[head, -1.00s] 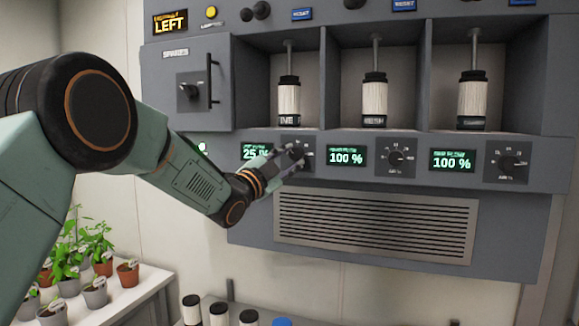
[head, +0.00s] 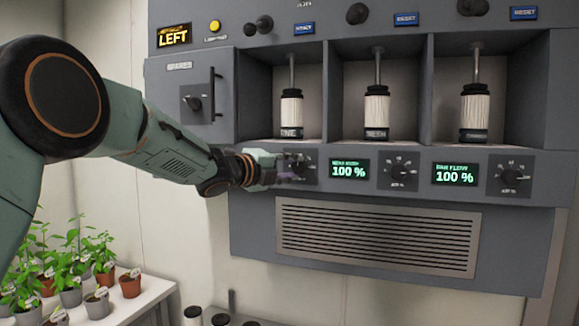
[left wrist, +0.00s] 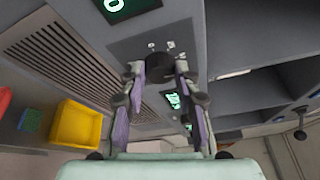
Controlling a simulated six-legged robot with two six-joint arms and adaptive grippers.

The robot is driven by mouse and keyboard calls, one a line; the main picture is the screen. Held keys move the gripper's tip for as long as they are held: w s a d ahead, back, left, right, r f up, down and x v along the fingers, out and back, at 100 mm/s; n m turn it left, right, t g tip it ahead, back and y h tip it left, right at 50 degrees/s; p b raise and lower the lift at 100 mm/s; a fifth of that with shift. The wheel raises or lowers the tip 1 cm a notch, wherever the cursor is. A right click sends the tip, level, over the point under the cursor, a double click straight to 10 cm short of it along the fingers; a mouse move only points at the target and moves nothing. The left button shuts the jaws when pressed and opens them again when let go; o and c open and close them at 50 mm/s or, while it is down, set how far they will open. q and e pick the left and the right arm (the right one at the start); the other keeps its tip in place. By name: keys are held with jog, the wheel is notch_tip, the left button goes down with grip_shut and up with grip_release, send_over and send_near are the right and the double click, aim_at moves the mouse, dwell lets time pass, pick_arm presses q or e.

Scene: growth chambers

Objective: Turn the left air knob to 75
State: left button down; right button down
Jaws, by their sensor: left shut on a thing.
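The left air knob (head: 300,163) is a dark dial on a black plate under the left bay, and my gripper partly covers it. My left gripper (head: 286,173) reaches it from the left and is shut on it. In the left wrist view my fingers (left wrist: 155,72) stand on both sides of the dark knob (left wrist: 158,68). The knob's pointer cannot be made out. The left display is hidden behind my gripper in the head view. My right gripper is not in view.
The middle knob (head: 398,170) and right knob (head: 509,174) stand beside displays reading 100 % (head: 349,171) and 100 % (head: 455,174). A vent grille (head: 378,235) lies below. Potted plants stand on a white bench (head: 140,296). A yellow bin (left wrist: 78,125) shows in the wrist view.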

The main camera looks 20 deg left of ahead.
pick_arm(q)
jog(key=m, duration=0.1)
jog(key=m+g+y+p, duration=0.1)
jog(key=m+p, duration=0.1)
jog(key=m, duration=0.1)
jog(key=shift+d+r+y, duration=0.2)
jog(key=shift+d+y, duration=0.05)
jog(key=shift+y, duration=0.15)
jog(key=shift+f+m+g+y+p, duration=0.1)
jog(key=shift+m+g+y+p, duration=0.25)
jog(key=shift+m, duration=0.55)
jog(key=shift+s+f, duration=0.1)
jog(key=shift+f, duration=0.1)
jog(key=c, duration=1.3)
grip_release()
jog(key=shift+c, duration=0.2)
jog(key=o, duration=0.4)
jog(key=shift+d+r, duration=0.15)
jog(key=shift+r, duration=0.15)
